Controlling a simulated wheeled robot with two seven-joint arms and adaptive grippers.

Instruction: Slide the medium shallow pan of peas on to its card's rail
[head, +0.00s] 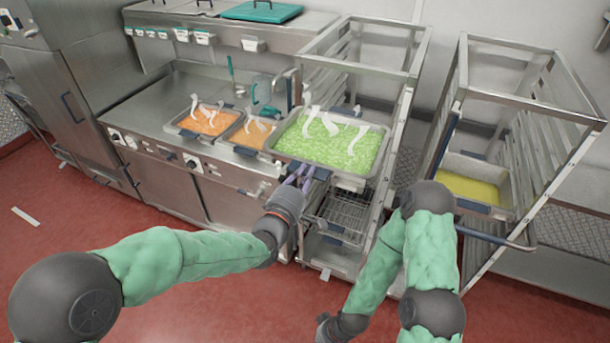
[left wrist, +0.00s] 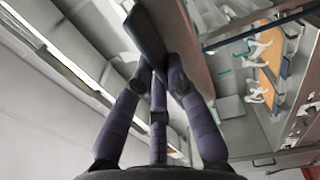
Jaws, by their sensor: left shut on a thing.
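The pan of green peas (head: 325,143) is wide and shallow, with white wisps over it. It looks roughly level, at the left rack's (head: 405,95) front; I cannot tell whether its edges touch a rail. My left gripper (head: 300,176) is shut on the pan's near edge, at a dark handle. In the left wrist view the purple fingers (left wrist: 158,82) close around this dark handle (left wrist: 147,36), beside the pan's wall (left wrist: 187,45). My right gripper (head: 330,328) hangs low at the bottom, its fingers not clear. I cannot make out the pan's card.
Two pans of orange food (head: 207,121) sit on the steel counter (head: 150,95) at left. A wire basket (head: 340,210) is low in the left rack. The right rack (head: 535,125) holds a yellow pan (head: 468,187). Red floor (head: 190,285) is open in front.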

